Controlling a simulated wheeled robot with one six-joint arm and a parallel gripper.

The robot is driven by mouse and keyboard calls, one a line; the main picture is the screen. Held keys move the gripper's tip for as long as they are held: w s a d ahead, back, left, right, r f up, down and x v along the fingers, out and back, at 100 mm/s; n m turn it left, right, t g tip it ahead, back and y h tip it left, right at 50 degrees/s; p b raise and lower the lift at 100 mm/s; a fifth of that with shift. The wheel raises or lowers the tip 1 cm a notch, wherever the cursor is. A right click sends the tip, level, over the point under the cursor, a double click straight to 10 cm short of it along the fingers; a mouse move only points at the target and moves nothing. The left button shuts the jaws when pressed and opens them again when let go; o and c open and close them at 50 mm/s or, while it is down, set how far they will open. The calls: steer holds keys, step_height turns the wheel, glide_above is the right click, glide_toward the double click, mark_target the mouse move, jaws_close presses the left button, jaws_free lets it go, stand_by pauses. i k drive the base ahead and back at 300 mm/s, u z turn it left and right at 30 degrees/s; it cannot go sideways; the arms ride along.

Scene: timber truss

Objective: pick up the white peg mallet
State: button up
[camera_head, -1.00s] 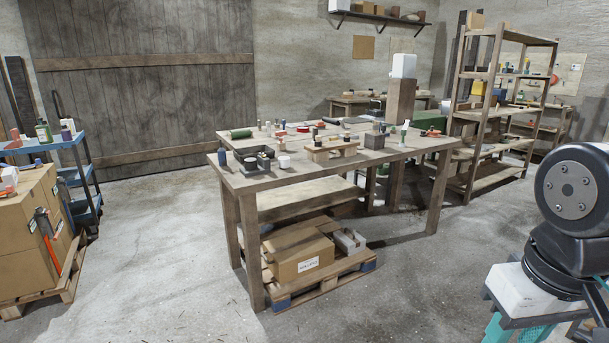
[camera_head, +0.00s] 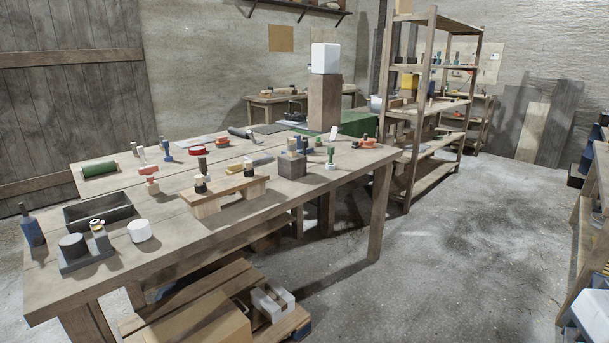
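I cannot make out a white peg mallet for certain. A short white cylinder (camera_head: 140,230) stands on the near left part of the wooden table (camera_head: 265,222), next to a dark grey block with round pieces on it (camera_head: 84,247). A small pale upright piece (camera_head: 333,132) stands near the table's far right end; its shape is too small to tell. No handle shows on the white cylinder. My gripper is not in view.
A wooden bridge-like piece (camera_head: 228,193), a dark open tray (camera_head: 100,212), a grey block with upright pegs (camera_head: 292,165) and a green roll (camera_head: 99,169) are on the table. A pallet (camera_head: 189,288) lies underneath. Open floor (camera_head: 450,260) is to the right, with shelving (camera_head: 427,110) behind.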

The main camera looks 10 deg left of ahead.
mark_target(202, 160)
steer(key=u, duration=0.1)
steer(key=i, duration=1.7)
steer(key=u, duration=1.1)
steer(key=i, duration=1.2)
steer(key=u, duration=0.6)
